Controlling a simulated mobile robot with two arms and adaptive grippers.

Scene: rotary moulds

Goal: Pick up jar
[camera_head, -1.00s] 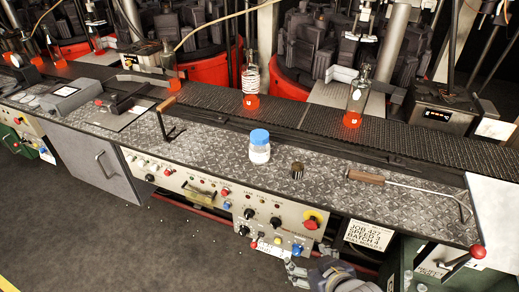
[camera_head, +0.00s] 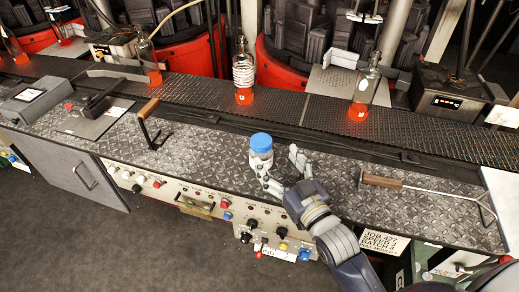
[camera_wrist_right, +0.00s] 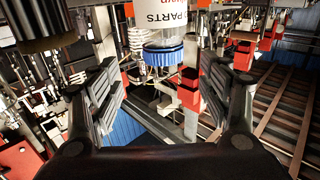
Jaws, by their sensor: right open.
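The jar (camera_head: 260,152) is clear with a blue lid and stands upright on the patterned metal bench top (camera_head: 215,160). My right gripper (camera_head: 277,160) is open, with its fingers reaching over the bench at the jar. In the head view one finger overlaps the jar's lower part and the other is to its right. In the right wrist view the jar (camera_wrist_right: 166,30) appears lid down at the top, between and beyond the open fingers (camera_wrist_right: 168,100). Its label reads "PARTS". I cannot tell whether a finger touches it. My left gripper is not in view.
A wooden-handled hook tool (camera_head: 400,184) lies to the right, and another wooden-handled tool (camera_head: 149,110) stands at the left. Orange-bottomed bottles, one of them (camera_head: 244,80), stand on the conveyor (camera_head: 300,112) behind. Control knobs line the bench front.

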